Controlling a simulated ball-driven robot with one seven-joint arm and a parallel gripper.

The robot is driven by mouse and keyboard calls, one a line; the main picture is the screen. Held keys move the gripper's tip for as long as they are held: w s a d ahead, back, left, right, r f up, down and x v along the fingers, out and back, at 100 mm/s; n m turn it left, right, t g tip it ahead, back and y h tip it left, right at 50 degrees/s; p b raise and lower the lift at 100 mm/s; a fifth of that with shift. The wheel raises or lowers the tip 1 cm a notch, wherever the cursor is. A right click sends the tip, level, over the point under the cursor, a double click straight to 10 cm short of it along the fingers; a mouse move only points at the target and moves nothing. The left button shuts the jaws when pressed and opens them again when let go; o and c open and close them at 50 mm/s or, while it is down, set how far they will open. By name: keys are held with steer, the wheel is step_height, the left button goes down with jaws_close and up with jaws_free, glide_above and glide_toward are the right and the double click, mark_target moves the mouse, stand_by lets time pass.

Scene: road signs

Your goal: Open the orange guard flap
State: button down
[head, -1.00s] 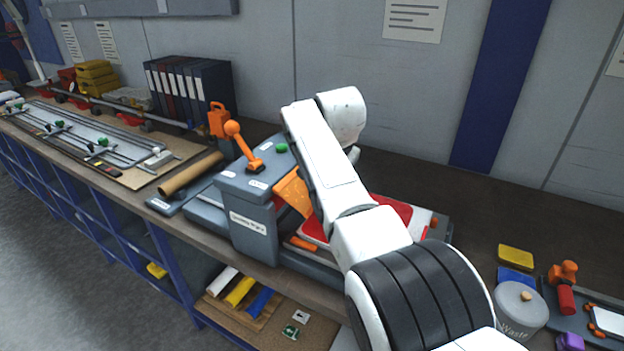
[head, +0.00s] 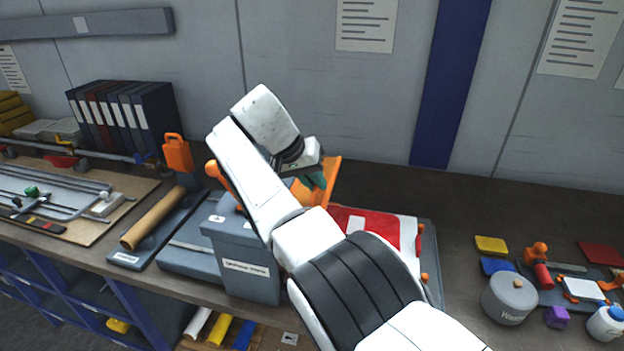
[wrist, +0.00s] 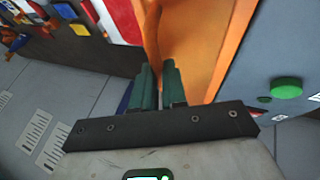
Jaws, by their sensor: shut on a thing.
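The orange guard flap (head: 328,182) stands steeply raised beside the grey machine housing (head: 236,245), on its right side. It also fills the upper middle of the wrist view (wrist: 195,45). My gripper (head: 314,180) is at the flap, with its dark green fingers (wrist: 160,84) shut on the flap's edge. My arm hides part of the flap and the machine. A red and white sign plate (head: 385,228) lies on the machine bed to the right of the flap. An orange lever (head: 218,175) is partly hidden behind my arm.
A green button (wrist: 286,88) is on the machine at right in the wrist view. A waste bin (head: 509,299) and small tools stand right. The bench behind the sign plate is clear.

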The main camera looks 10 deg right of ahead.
steer(key=shift+a, duration=0.1)
stand_by(0.3)
steer(key=c, duration=1.2)
jaws_free()
steer(key=shift+o, duration=0.2)
steer(key=shift+r, duration=0.1)
steer(key=b+v, duration=0.2)
steer(key=v, duration=0.8)
steer(key=shift+a+r, duration=0.25)
